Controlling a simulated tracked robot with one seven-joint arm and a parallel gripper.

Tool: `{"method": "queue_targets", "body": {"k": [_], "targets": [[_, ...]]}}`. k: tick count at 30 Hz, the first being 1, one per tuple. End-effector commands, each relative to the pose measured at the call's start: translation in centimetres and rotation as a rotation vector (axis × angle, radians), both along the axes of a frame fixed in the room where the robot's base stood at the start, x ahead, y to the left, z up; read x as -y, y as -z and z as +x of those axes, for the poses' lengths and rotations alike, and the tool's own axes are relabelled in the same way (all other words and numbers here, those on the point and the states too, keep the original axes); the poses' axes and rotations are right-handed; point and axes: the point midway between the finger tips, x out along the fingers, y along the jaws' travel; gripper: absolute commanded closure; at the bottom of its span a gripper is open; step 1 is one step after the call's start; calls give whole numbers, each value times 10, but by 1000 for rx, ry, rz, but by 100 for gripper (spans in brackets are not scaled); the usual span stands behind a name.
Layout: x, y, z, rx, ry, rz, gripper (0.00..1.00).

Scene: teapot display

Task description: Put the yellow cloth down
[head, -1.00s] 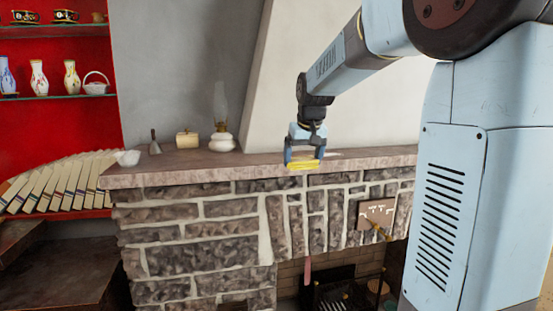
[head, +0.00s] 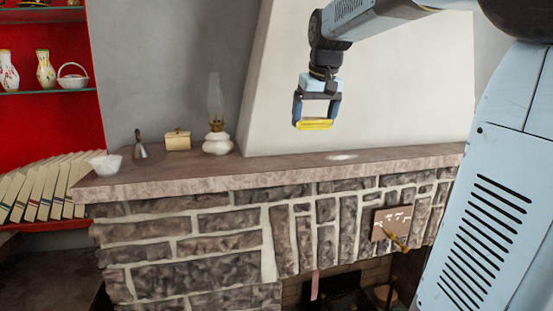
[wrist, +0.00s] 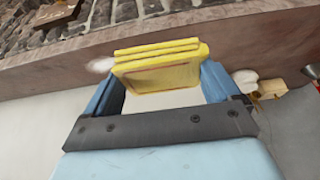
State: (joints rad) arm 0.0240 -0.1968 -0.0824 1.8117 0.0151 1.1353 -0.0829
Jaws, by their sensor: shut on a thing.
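The yellow cloth (head: 314,125) is a small folded, flat bundle. My gripper (head: 316,118) is shut on it, with a finger at each end of the cloth. In the head view it hangs in the air, in front of the pale chimney wall and above the stone mantel (head: 270,172). In the wrist view the folded layers of the cloth (wrist: 160,66) show between the blue fingers (wrist: 160,85). The cloth looks apart from the mantel.
On the mantel stand an oil lamp (head: 217,135), a small box (head: 177,140), a bell (head: 140,150) and a white bowl (head: 105,164), all left of my gripper. A pale patch (head: 342,157) lies on the mantel's right part. Shelves with vases (head: 46,70) and books (head: 45,188) are far left.

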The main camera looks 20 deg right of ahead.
Motion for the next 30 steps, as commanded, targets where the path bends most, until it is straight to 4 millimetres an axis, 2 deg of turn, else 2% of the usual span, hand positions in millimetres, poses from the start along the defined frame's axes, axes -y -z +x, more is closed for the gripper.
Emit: {"method": "queue_targets", "body": {"k": [5, 15, 22, 30], "targets": [[-15, 12, 25, -4, -18, -1, 39], [-41, 43, 91, -3, -31, 0, 39], [-47, 78, 117, -2, -31, -1, 39], [-51, 92, 128, 0, -31, -1, 39]]}}
